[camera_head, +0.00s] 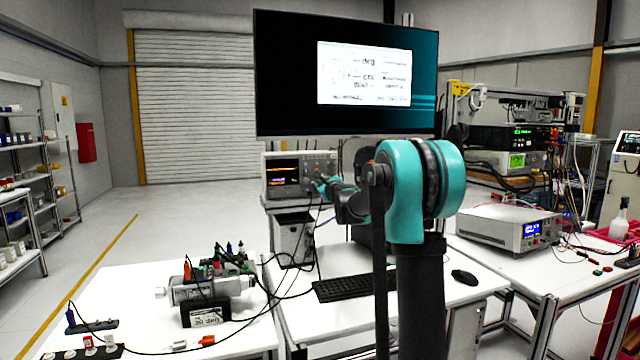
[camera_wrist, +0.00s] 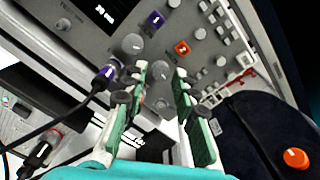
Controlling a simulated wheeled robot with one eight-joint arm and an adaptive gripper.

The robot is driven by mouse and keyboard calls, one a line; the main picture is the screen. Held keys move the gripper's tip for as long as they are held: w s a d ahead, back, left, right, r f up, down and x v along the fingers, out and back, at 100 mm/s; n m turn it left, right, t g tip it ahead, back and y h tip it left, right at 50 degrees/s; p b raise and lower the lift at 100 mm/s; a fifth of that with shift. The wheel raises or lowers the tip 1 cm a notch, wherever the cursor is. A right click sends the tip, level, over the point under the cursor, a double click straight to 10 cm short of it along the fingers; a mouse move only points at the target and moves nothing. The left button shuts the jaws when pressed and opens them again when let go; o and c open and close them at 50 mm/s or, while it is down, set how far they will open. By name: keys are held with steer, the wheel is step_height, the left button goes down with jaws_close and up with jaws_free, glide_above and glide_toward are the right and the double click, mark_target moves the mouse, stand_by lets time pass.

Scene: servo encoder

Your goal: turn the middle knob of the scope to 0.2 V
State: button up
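The scope (camera_head: 283,162) stands on the bench beneath the monitor, its lit screen on the left and its controls on the right. In the wrist view the scope's front panel (camera_wrist: 205,72) is close and tilted. A round grey knob (camera_wrist: 161,70) shows in the gap between my fingertips, and another grey knob (camera_wrist: 132,44) lies up and left of it. My gripper (camera_wrist: 160,74) is open, its green-padded fingers apart on either side of the nearer knob. I cannot tell whether they touch it. In the head view my gripper (camera_head: 324,187) is at the scope's right front. Knob markings are unreadable.
A cable plug (camera_wrist: 106,72) sticks out of the panel left of my fingers, with a black cable trailing. A keyboard (camera_head: 350,287) and mouse (camera_head: 464,277) lie on the bench. A motor rig (camera_head: 205,288) with cables stands at left. A monitor (camera_head: 345,75) hangs above the scope.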

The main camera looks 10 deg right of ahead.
steer(key=shift+w, duration=0.25)
jaws_close()
steer(key=shift+n, duration=0.3)
steer(key=n, duration=1.1)
stand_by(0.4)
